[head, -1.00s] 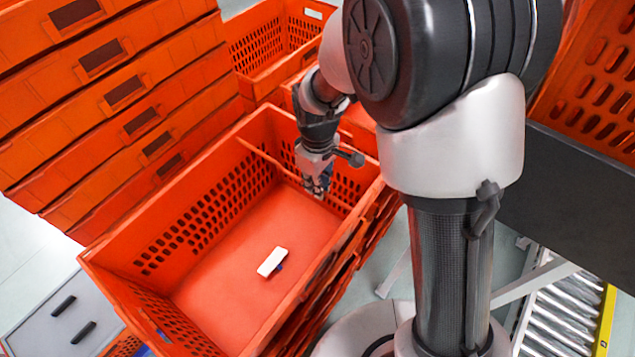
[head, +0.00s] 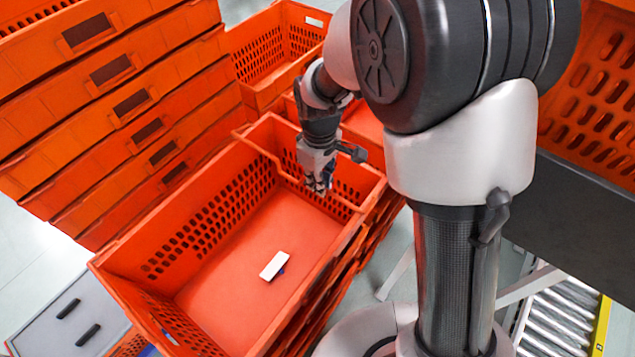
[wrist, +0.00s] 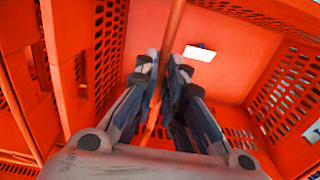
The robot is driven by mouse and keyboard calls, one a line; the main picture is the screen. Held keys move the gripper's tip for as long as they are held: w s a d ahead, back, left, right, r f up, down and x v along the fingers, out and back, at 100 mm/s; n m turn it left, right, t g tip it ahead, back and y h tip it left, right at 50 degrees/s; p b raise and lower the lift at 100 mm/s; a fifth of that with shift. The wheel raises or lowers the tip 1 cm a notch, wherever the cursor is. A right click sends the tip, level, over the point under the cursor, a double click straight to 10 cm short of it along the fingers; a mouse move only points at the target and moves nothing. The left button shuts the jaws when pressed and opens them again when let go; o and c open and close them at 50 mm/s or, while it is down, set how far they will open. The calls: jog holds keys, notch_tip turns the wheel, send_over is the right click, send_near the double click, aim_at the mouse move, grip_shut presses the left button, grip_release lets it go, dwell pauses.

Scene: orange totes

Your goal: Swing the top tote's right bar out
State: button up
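The top tote (head: 180,215) is an open orange crate on a stack, with perforated walls. Its right bar (head: 262,152) is a thin orange rod crossing the opening near the far right end. My gripper (head: 320,190) is at this bar, inside the tote's far right part, pointing down. In the wrist view the bar (wrist: 174,25) runs between the two fingers of my gripper (wrist: 165,68), which are close together on either side of it. Finger contact with the bar is partly hidden. A white block (head: 274,265) lies on the tote floor; it also shows in the wrist view (wrist: 199,53).
A tall stack of orange totes (head: 110,75) stands close on the left. Another open tote (head: 275,50) is behind. A roller conveyor (head: 560,310) is at lower right, and a grey cabinet (head: 75,315) at lower left.

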jog(key=shift+w+r, duration=0.1)
jog(key=shift+r, duration=0.1)
jog(key=shift+w+d+r+p, duration=0.3)
jog(key=shift+w+r+p, duration=0.1)
jog(key=shift+r, duration=0.1)
jog(key=shift+w+d+r+p, duration=0.3)
jog(key=shift+r+p, duration=0.05)
jog(key=shift+r, duration=0.15)
jog(key=shift+d, duration=0.1)
jog(key=shift+w+d+r+p, duration=0.3)
jog(key=shift+w+d+r, duration=0.1)
jog(key=shift+w, duration=0.1)
jog(key=shift+w+d+r+p, duration=0.25)
jog(key=shift+w+d+p, duration=0.1)
jog(key=shift+w, duration=0.15)
